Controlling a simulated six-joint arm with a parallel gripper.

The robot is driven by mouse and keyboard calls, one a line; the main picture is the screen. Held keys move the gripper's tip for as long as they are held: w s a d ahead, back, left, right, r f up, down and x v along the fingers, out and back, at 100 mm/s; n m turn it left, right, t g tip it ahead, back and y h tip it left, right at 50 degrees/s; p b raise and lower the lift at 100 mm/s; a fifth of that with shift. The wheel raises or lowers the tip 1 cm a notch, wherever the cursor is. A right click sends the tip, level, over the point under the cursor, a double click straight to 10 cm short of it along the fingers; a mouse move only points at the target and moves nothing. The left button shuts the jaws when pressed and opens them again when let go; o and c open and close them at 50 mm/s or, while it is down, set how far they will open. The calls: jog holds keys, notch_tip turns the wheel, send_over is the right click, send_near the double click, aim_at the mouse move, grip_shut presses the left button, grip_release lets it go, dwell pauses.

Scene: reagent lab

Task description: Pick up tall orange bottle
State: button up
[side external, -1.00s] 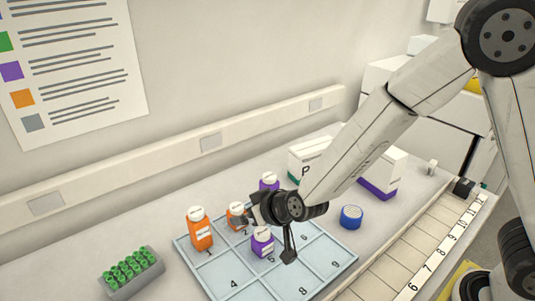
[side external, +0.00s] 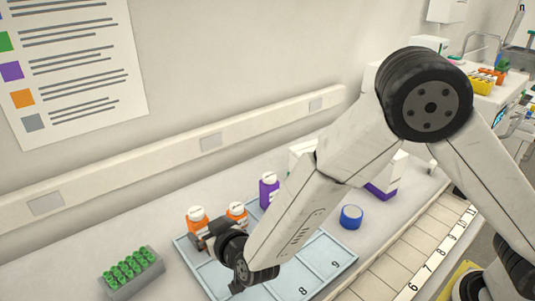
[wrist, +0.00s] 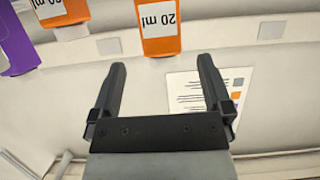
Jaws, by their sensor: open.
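The tall orange bottle (side external: 197,217) with a white cap stands upright at the left back of the blue numbered tray (side external: 331,262). My gripper (side external: 199,240) is in front of it and covers its lower part. In the wrist view, which is upside down, the orange bottle with a "20 ml" label (wrist: 158,28) is at the top centre, beyond the tips of my open gripper (wrist: 161,63). No bottle shows between the fingers. A shorter orange bottle (side external: 237,213) stands just right of the tall one and also shows in the wrist view (wrist: 62,12).
A rack of green-capped tubes (side external: 132,271) lies left of the tray. A blue round container (side external: 351,217) is to the right.

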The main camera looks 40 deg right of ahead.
aim_at(201, 222)
jog(key=shift+w+f, duration=0.15)
jog(key=shift+w, duration=0.4)
jog(key=shift+w, duration=0.1)
jog(key=shift+x, duration=2.45)
jog(key=shift+a, duration=0.1)
jog(key=shift+c, duration=0.2)
jog(key=c, duration=1.3)
jog(key=shift+r, duration=0.25)
